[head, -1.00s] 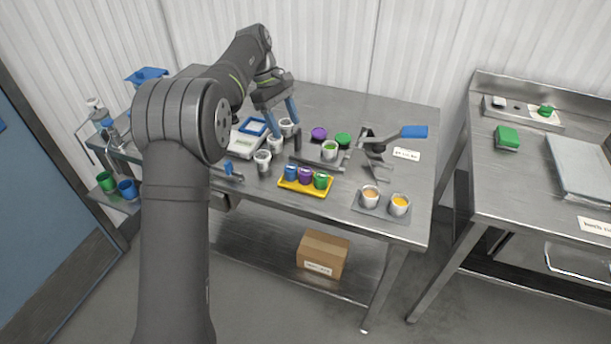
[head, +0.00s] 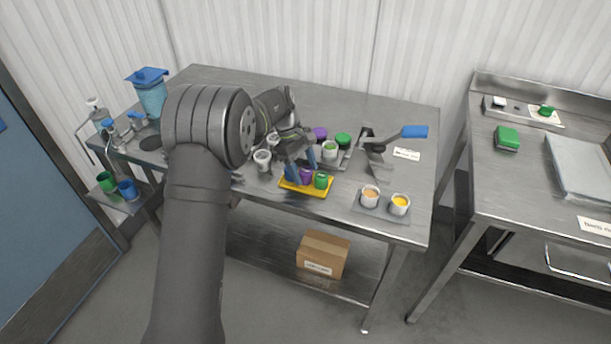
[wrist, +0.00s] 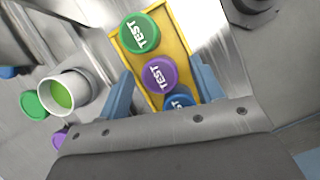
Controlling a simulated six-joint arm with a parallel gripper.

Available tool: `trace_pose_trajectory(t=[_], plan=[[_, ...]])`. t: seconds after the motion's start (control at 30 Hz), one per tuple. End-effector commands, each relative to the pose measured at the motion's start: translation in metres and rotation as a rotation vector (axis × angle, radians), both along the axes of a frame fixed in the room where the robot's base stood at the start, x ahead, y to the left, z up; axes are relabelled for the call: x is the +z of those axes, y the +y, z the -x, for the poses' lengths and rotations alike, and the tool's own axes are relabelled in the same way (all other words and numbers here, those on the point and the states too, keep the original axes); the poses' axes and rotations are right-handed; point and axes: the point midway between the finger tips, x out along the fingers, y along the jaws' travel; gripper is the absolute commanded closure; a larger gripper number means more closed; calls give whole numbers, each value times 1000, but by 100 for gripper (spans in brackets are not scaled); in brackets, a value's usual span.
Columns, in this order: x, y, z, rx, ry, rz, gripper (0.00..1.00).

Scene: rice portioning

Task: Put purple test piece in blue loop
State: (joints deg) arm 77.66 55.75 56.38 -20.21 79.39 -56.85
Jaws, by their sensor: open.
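The purple test piece (head: 306,176) stands in the middle of the yellow tray (head: 306,191) near the table's front edge. In the wrist view its round purple TEST top (wrist: 160,75) lies between the blue fingertips. My gripper (head: 301,167) is open and points down over the tray, with one finger on each side of the row. A green test piece (wrist: 140,34) and a blue test piece (wrist: 178,101) flank the purple one. The blue one is partly hidden by my gripper. I cannot make out a blue loop for certain in these views.
White cups (head: 262,160) stand left of the tray. A cup with green contents (head: 330,150) stands behind it, near purple and green lids. A press with a blue handle (head: 413,132) is to the right. Two filled cups (head: 370,196) sit at the front right.

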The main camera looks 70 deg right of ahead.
Motion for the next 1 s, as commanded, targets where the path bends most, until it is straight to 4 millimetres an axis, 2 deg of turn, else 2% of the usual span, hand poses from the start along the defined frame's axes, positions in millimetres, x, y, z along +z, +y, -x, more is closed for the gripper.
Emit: trace_pose_trajectory(t=[0.1, 0.3, 0.37, 0.53, 0.6, 0.87, 1.0], plan=[[-6, 1, 3, 0, 0, 0, 39], [-7, 1, 3, 0, -1, 1, 39], [-7, 1, 2, 0, -1, 1, 49], [-6, 1, 2, 0, -1, 1, 83], [-6, 1, 2, 0, -1, 1, 92], [-5, 1, 2, 1, 0, 2, 92], [4, 0, 2, 0, 0, 3, 92]])
